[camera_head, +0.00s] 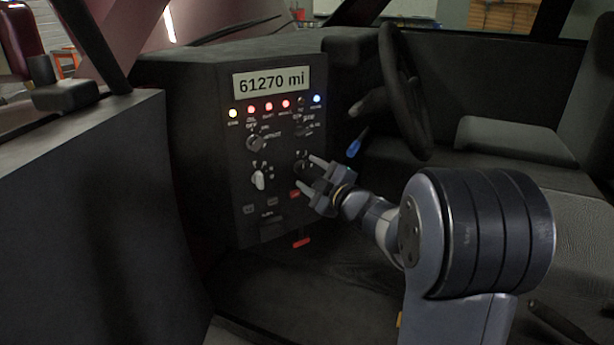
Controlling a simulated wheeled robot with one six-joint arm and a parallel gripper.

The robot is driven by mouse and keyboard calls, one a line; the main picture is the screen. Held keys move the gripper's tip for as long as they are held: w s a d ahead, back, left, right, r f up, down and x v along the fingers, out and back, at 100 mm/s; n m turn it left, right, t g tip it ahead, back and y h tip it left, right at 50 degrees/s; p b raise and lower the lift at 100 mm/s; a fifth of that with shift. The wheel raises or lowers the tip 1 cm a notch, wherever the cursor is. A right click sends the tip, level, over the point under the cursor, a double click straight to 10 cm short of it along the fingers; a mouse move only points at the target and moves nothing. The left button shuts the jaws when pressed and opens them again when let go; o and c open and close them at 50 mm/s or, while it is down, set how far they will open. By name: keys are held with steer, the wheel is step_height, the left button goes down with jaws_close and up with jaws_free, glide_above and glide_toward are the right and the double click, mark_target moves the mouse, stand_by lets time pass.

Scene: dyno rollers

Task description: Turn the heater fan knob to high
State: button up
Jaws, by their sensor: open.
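The dash panel (238,198) of the car stands in front of me, dark, with several knobs whose labels are too small to read surely. My gripper (306,172) is open, its two fingers pointing at the panel around a dark knob (301,165) at the lower right. I cannot tell whether the fingers touch this knob. A knob with a white pointer (259,180) sits at the lower left, and another knob (254,143) above it. A knob at the upper right (303,131) is hard to make out. I cannot tell which is the heater fan knob.
A display reading 61270 mi (271,82) tops the panel above a row of several lit lamps. The steering wheel (403,90) and a blue-tipped lever (354,148) stand right of the gripper.

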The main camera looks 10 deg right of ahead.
steer(key=shift+x, duration=1)
steer(key=c, duration=1)
